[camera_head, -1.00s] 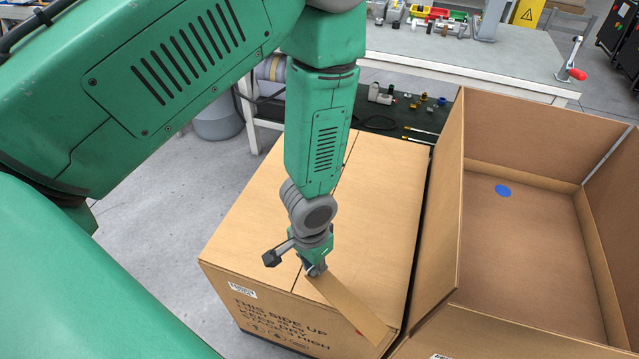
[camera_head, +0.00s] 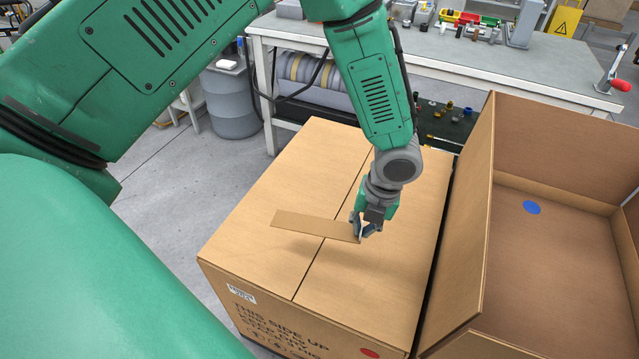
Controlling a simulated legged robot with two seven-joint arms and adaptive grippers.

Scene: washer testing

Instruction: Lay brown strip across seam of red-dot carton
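The red-dot carton (camera_head: 260,240) is closed, with a dark seam (camera_head: 327,242) running across its top. Its red dot (camera_head: 369,352) shows low on the front face, near the printed text. My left gripper (camera_head: 363,234) is over the top, right of the seam, shut on the right end of the brown strip (camera_head: 305,224). The strip extends left across the line of the seam, with a shadow below it, so it seems held a little above the top. My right gripper is not in view.
An open carton with a blue dot (camera_head: 532,208) inside stands close on the right, its raised flap (camera_head: 462,240) beside the closed carton. A grey workbench (camera_head: 440,50) is behind. A grey bin (camera_head: 231,103) stands on the floor at back left.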

